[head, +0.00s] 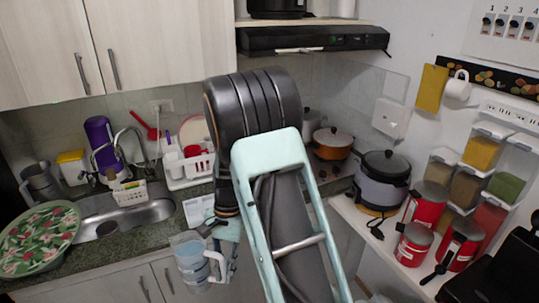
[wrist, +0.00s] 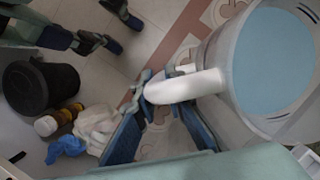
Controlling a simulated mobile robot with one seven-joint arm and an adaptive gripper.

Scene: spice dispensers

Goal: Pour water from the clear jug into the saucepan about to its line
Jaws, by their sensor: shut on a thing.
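The clear jug (head: 192,266) hangs in front of the counter at the lower middle of the head view. It is see-through with a pale handle. In the wrist view the jug (wrist: 218,107) is at the right, with light blue water (wrist: 268,55) inside. My gripper (head: 221,232) is shut on the jug's handle, which runs between the fingers in the wrist view (wrist: 165,90). An orange-brown lidded pot (head: 333,137) stands on the stove behind my arm. I cannot tell whether it is the saucepan, and no fill line shows.
The sink (head: 125,217) and a dish rack (head: 190,168) are on the left counter. A rice cooker (head: 382,180), red canisters (head: 413,243) and dispensers stand on the right counter. A dark bin (wrist: 40,85) is on the floor. My arm hides part of the stove and counter.

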